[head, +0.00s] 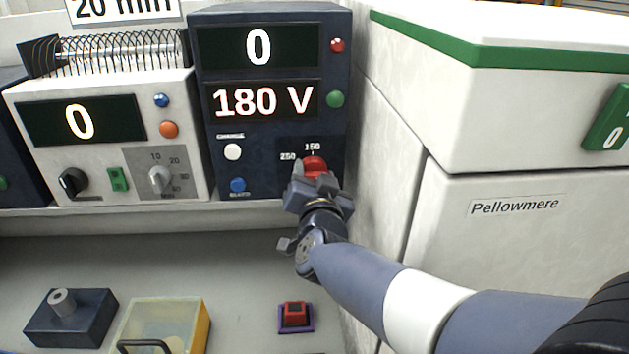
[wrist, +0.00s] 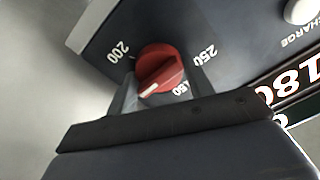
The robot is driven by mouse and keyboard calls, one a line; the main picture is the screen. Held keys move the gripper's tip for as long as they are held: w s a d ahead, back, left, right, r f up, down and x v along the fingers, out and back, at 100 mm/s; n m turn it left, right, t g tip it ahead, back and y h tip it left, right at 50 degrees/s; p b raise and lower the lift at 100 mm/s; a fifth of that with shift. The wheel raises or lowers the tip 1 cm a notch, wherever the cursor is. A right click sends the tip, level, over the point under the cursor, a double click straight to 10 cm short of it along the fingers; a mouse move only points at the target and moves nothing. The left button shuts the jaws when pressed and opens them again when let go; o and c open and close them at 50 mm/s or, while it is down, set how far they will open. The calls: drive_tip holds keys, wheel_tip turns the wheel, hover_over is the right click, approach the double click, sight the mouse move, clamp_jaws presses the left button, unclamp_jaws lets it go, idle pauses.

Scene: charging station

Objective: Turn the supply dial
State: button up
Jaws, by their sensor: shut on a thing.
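The supply dial (head: 315,165) is a red round knob low on the right of the dark blue supply unit (head: 270,130). The wrist view shows the knob (wrist: 158,66) close up, with a white pointer mark near the partly hidden label at the bottom. Labels 200 and 250 stand at its upper left and right. My gripper (head: 312,180) is shut on the dial from the front, hiding its lower part in the head view. The unit's upper display (head: 258,46) reads 0 and its lower display (head: 262,100) reads 180 V.
A white CHARGE button (head: 232,152) and a blue button (head: 238,185) sit left of the dial. A white unit (head: 110,135) stands further left. A marble-like wall (head: 385,170) is close on the right.

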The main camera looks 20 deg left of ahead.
idle(0.3)
drive_tip(key=o, duration=1)
drive_tip(key=shift+c, duration=0.2)
drive_tip(key=b+v, duration=0.1)
drive_tip(key=v, duration=0.9)
drive_tip(key=shift+s+d, duration=0.15)
drive_tip(key=shift+s, duration=0.25)
